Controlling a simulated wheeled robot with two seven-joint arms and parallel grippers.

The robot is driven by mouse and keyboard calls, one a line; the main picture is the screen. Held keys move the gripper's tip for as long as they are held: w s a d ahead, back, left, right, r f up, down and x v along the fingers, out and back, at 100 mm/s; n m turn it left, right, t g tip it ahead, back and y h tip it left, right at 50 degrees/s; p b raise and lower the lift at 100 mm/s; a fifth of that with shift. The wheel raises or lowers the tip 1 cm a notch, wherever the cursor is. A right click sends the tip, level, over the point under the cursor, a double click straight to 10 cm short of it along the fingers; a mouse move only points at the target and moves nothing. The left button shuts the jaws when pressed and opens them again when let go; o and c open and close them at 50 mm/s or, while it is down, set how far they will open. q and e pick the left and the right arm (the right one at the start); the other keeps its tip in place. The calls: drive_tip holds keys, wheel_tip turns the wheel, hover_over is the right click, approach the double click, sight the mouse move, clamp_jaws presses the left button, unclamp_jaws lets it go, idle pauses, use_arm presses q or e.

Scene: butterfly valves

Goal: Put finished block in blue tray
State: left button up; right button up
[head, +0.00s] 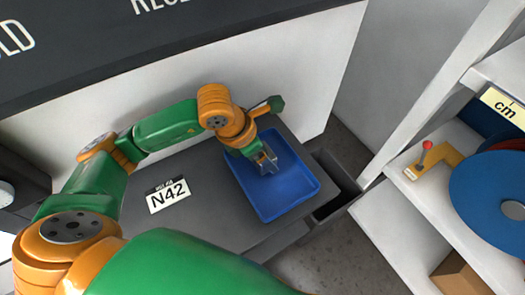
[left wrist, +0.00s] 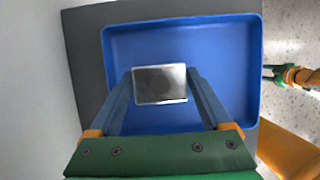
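The finished block is a small grey metallic block (left wrist: 160,84) with a darker middle. In the left wrist view it sits between the two fingers of my left gripper (left wrist: 160,78), which close on its sides. My left gripper also shows in the head view (head: 267,161), pointing down over the blue tray (head: 298,192). The tray's floor and rim (left wrist: 255,60) surround the block in the wrist view. The exact height of the block above the tray floor cannot be told. My right gripper (left wrist: 267,72) is small at the wrist view's right edge, its finger opening unclear.
The tray rests on a dark grey table (head: 205,215) beside an N42 label (head: 168,195). A dark open bin (head: 335,190) stands right of the table. Shelves at right hold a blue disc (head: 480,190) and a red-knobbed lever (head: 427,146). A white wall stands behind.

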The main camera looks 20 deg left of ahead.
use_arm(q)
drive_tip(key=shift+o, duration=0.7)
drive_tip(key=v, duration=0.7)
drive_tip(key=shift+r, duration=0.35)
drive_tip(key=shift+s, duration=0.1)
